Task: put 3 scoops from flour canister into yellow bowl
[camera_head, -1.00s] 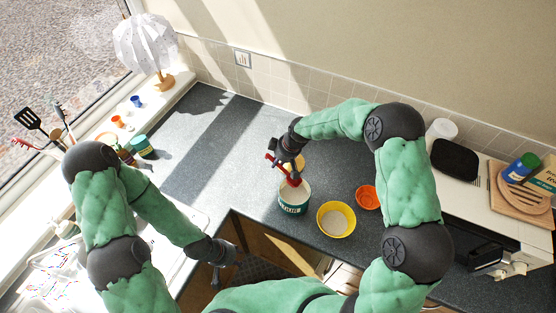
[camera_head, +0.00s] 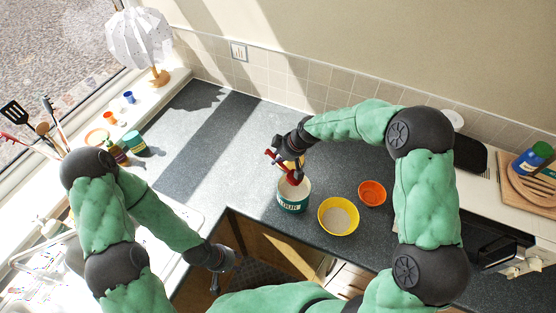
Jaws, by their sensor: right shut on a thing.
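The flour canister (camera_head: 293,202), white and teal with lettering, stands open on the dark counter near its inner corner. The yellow bowl (camera_head: 338,216) stands just right of it with a pale, flour-like fill. My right gripper (camera_head: 285,165) is above the canister, shut on a red-handled scoop (camera_head: 293,182). The scoop's lower end is at the canister mouth; whether it is inside or carries flour I cannot tell. My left gripper (camera_head: 220,270) hangs low at the counter's front edge, away from these things; its fingers are too unclear to judge.
An orange bowl (camera_head: 372,193) stands right of the yellow bowl. A lamp (camera_head: 158,75), small cups and utensils line the window sill. A green-lidded jar (camera_head: 135,144) is at the left. The counter's back left is clear.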

